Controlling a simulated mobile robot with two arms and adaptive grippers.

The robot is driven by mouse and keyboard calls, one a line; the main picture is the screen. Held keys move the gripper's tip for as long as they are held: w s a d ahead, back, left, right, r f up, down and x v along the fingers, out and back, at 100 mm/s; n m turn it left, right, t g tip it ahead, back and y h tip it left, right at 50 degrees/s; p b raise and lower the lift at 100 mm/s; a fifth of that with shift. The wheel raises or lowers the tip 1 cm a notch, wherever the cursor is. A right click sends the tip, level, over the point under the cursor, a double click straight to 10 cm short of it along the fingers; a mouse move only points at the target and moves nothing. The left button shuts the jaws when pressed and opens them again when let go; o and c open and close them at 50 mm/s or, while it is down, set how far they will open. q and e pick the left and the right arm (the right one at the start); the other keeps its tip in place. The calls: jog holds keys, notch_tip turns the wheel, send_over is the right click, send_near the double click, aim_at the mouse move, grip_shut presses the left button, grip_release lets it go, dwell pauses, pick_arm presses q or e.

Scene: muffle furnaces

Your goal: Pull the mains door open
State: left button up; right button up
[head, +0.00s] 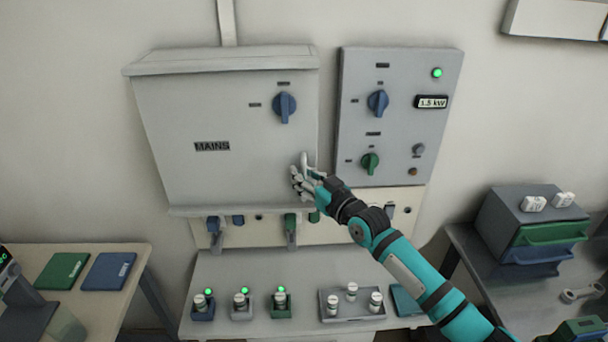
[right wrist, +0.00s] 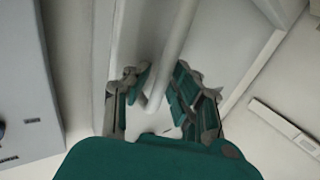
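The mains door (head: 225,130) is the grey front of a wall cabinet, marked MAINS, with a blue rotary knob (head: 285,107) at its upper right. It looks flush with the cabinet, with no gap showing. Its pale upright bar handle (head: 304,160) is at the lower right of the door. My right gripper (head: 302,178) is at this handle. In the right wrist view the handle (right wrist: 176,45) runs between the two fingers of the right gripper (right wrist: 160,95), and the pads appear to press it from both sides. My left gripper is not in view.
A control panel (head: 390,130) with knobs and a green light is right of the cabinet. Below are small levers and a grey bench (head: 250,262) with several lit holders. Side tables hold coloured pads (head: 108,271) at left and a drawer box (head: 515,215) at right.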

jog(key=shift+c, duration=0.4)
grip_shut()
